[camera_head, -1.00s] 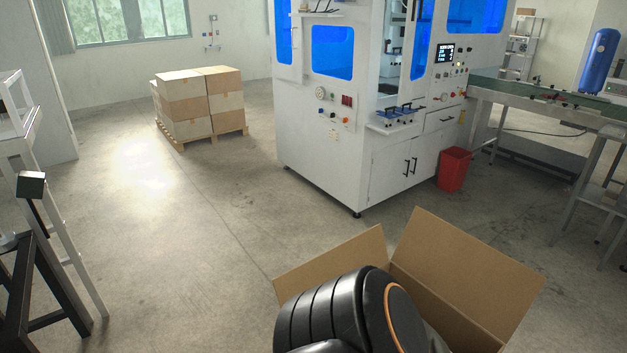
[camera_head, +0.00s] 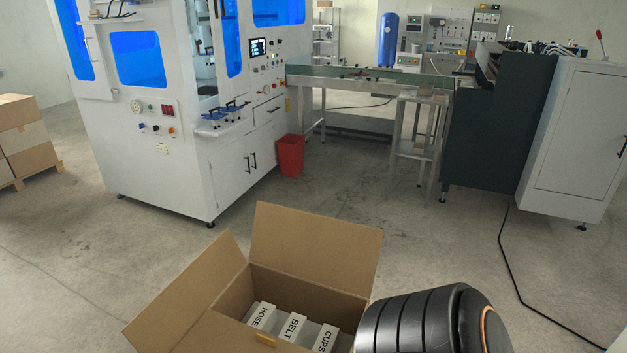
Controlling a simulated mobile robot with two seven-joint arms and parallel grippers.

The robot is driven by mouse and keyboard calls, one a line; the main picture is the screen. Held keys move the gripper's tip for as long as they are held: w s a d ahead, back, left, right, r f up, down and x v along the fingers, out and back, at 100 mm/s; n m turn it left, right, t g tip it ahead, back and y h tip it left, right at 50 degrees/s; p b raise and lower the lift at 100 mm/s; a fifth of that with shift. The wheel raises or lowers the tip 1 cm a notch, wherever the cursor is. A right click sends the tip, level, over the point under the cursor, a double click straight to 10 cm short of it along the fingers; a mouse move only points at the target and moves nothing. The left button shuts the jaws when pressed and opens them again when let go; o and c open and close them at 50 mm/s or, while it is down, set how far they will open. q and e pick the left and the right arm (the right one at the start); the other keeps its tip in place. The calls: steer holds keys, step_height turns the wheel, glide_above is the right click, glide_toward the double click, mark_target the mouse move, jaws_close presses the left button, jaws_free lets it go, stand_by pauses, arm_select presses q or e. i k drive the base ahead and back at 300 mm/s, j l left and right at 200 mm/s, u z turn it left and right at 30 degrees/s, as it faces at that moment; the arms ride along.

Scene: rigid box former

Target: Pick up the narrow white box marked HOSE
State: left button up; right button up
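The narrow white box marked HOSE (camera_head: 262,317) stands in an open cardboard carton (camera_head: 313,243) at the bottom of the view. It is the leftmost of three white boxes there; its label shows on top and its lower part is hidden. The white box marked BELT (camera_head: 292,328) is beside it, then the one marked CUPS (camera_head: 325,338) at the right. A black arm link of mine with an orange ring covers the carton's right side. Neither of my grippers shows in the view.
A white machine (camera_head: 160,150) with blue windows stands behind the carton, with a red bin (camera_head: 290,156) at its corner. A conveyor (camera_head: 350,78) runs right from it. A black cable (camera_head: 530,295) lies on the floor at right. The floor between carton and machine is clear.

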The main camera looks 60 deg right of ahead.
mark_target(265, 316)
steer(key=z, duration=1.65)
steer(key=u, duration=0.6)
steer(key=i+j+u, duration=0.15)
steer(key=j, duration=0.2)
steer(key=j+u, duration=0.15)
steer(key=j, duration=0.2)
steer(key=i+j+u, duration=0.25)
steer(key=i+j, duration=0.4)
steer(key=j, duration=0.15)
steer(key=i+j+z, duration=0.15)
steer(key=i, duration=0.25)
steer(key=i+z, duration=0.2)
steer(key=i, duration=0.25)
steer(key=i+j+z, duration=0.15)
steer(key=i, duration=0.25)
steer(key=i+z, duration=0.25)
steer(key=z, duration=0.15)
steer(key=i+j+z, duration=0.2)
steer(key=z, duration=0.2)
steer(key=i+j+z, duration=0.2)
steer(key=z, duration=0.2)
steer(key=i+j+z, duration=0.15)
steer(key=z, duration=0.25)
steer(key=i+j+z, duration=0.15)
steer(key=z, duration=0.25)
steer(key=i+j+z, duration=0.1)
steer(key=j+z, duration=0.15)
steer(key=z, duration=0.15)
